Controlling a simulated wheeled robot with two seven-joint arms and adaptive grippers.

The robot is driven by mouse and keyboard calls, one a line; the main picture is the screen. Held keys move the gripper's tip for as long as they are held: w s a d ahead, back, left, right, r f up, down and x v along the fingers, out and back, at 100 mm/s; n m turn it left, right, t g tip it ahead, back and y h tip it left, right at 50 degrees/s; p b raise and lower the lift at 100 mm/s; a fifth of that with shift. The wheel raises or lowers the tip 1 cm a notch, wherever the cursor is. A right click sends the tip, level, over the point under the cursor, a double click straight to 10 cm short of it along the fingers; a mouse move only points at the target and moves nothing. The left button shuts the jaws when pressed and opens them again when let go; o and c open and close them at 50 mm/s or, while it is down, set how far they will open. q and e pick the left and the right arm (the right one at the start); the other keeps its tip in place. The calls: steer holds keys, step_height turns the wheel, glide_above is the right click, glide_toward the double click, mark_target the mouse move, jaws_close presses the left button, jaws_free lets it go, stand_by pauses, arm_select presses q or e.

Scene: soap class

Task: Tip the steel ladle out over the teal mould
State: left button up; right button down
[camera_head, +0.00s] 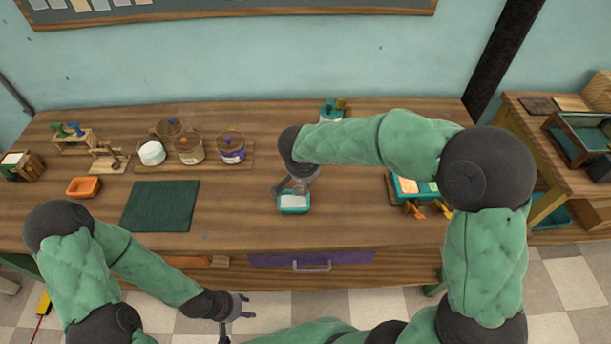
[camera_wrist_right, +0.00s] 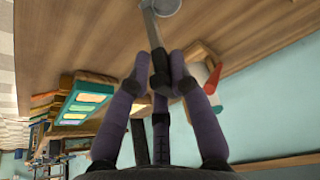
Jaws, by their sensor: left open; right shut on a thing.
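The teal mould (camera_head: 294,211) sits on the table near its front edge, with a pale white surface showing inside its rim. My right gripper (camera_head: 294,187) is just above and behind the mould. In the right wrist view its fingers (camera_wrist_right: 160,78) are shut on the dark handle of the steel ladle (camera_wrist_right: 151,28). The ladle's grey bowl is at that view's top edge, partly cut off. In the head view my right arm and gripper hide most of the ladle, and I cannot tell the bowl's contents. My left gripper (camera_head: 239,312) is open and empty in front of the table.
A dark green mat (camera_head: 161,206) and an orange tray (camera_head: 84,187) lie left. Several lidded pots and a white pot (camera_head: 151,153) stand on a wooden board behind. A teal tray (camera_head: 402,186) with coloured blocks is right, partly behind my right arm.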

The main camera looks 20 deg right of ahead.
steer(key=shift+r, duration=0.1)
stand_by(0.3)
steer(key=shift+r+p, duration=0.85)
steer(key=shift+r, duration=1.15)
steer(key=shift+f, duration=0.1)
